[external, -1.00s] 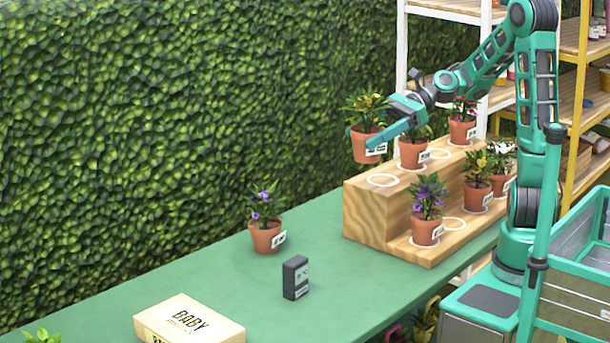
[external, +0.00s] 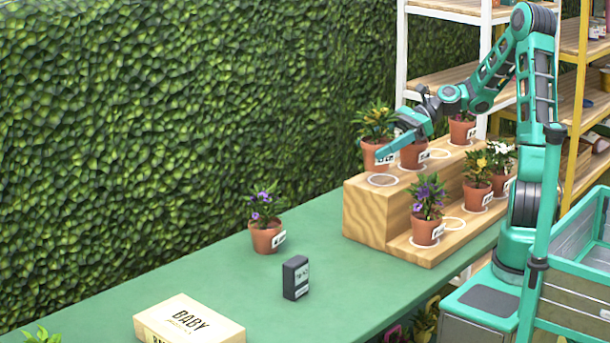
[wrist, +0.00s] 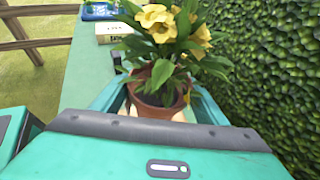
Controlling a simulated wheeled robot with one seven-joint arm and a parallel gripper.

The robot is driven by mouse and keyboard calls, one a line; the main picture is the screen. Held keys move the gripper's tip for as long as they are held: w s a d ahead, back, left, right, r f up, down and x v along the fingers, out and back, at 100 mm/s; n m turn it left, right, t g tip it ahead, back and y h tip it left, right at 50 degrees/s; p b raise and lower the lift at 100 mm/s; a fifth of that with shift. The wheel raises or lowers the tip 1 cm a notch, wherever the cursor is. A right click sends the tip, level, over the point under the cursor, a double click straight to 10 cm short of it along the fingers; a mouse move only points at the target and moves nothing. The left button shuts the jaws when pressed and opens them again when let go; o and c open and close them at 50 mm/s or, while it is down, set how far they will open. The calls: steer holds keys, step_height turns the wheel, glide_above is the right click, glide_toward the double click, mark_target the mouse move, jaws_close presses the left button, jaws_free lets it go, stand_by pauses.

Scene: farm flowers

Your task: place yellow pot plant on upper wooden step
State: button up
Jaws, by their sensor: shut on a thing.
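The yellow pot plant (external: 375,125) has yellow flowers, green leaves and a terracotta pot with a white label. My gripper (external: 385,152) is shut on its pot and holds it upright. It also shows in the wrist view (wrist: 160,100), with the flowers pointing away from me. The pot is just above or at the upper wooden step (external: 364,183), close to the empty white ring (external: 383,180) at that step's left end. I cannot tell whether the pot touches the wood. My gripper partly hides the potted plant to its right.
Other potted plants stand on the upper step (external: 461,131) and the lower step, including a purple-flowered one (external: 427,208). Another purple plant (external: 265,220) stands on the green table (external: 230,275). A dark box (external: 296,278) and a BABY box (external: 188,320) sit nearby. A hedge borders the back.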

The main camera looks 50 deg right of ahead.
steer(key=shift+w+d+f, duration=0.1)
steer(key=shift+d+f, duration=0.05)
steer(key=shift+f, duration=1.95)
steer(key=shift+f, duration=0.1)
steer(key=o, duration=1.4)
steer(key=v, duration=1.2)
